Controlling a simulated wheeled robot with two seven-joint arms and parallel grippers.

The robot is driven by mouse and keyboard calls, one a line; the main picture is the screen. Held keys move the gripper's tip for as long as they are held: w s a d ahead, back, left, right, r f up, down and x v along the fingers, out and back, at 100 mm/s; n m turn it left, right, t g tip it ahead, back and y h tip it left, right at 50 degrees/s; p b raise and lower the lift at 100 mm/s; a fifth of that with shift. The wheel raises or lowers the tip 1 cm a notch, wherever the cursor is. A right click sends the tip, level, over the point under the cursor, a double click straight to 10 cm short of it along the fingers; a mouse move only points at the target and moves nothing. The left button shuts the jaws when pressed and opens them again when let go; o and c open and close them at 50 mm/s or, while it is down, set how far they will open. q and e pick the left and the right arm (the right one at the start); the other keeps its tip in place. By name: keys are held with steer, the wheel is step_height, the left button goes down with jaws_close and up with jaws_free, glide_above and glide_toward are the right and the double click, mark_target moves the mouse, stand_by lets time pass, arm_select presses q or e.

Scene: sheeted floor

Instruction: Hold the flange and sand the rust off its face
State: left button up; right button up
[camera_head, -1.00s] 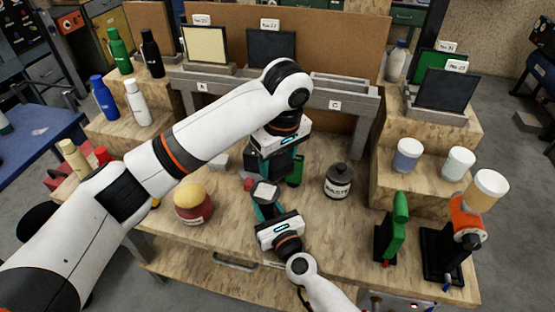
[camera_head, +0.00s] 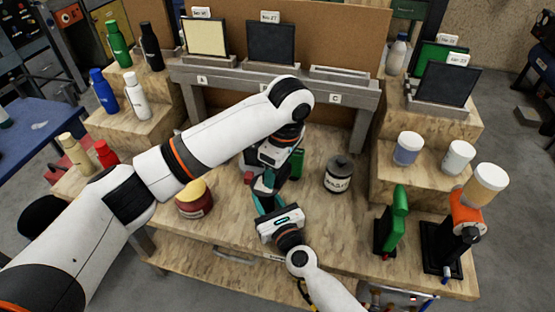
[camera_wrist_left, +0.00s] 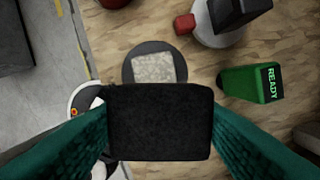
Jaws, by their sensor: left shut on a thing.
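My left gripper (camera_head: 268,172) reaches down over the middle of the bench. In the left wrist view its teal fingers (camera_wrist_left: 160,130) are shut on a black sanding block (camera_wrist_left: 158,122). Beyond the block is the flange (camera_wrist_left: 155,66), a dark round disc with a pale, roughly square patch on its face. The block overlaps the disc's near edge in the picture; I cannot tell if they touch. My right gripper (camera_head: 264,198) comes up from the front, close under the left one. Its fingertips are mostly hidden, and so is its grip on the flange.
A green READY box (camera_wrist_left: 252,83) stands close by. A dark WASTE jar (camera_head: 338,176) is to the right and a red jar with a yellow lid (camera_head: 194,199) to the left. A green-handled tool (camera_head: 394,222) stands front right. Stepped shelves with bottles and tubs flank the bench.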

mark_target(252, 181)
arm_select(q)
step_height(252, 181, down, 3)
steer(key=shift+r, duration=0.1)
steer(key=shift+w+a+f, duration=0.15)
steer(key=shift+w+a, duration=0.1)
steer(key=shift+a, duration=0.25)
steer(key=shift+w+a+f, duration=0.1)
steer(key=shift+w+a, duration=0.1)
steer(key=shift+a, duration=0.3)
steer(key=shift+c, duration=0.3)
steer(key=shift+w+a, duration=0.25)
steer(key=shift+a, duration=0.4)
steer(key=shift+w+a, duration=0.3)
steer(key=shift+a, duration=0.4)
steer(key=shift+w+a, duration=0.25)
steer(key=shift+a, duration=0.4)
steer(key=shift+s+d, duration=0.4)
steer(key=shift+d, duration=0.6)
steer(key=shift+s+d, duration=0.45)
steer(key=shift+d, duration=0.5)
steer(key=shift+s+d, duration=0.4)
steer(key=shift+d, duration=0.6)
steer(key=shift+d+r, duration=0.1)
steer(key=shift+r, duration=3.95)
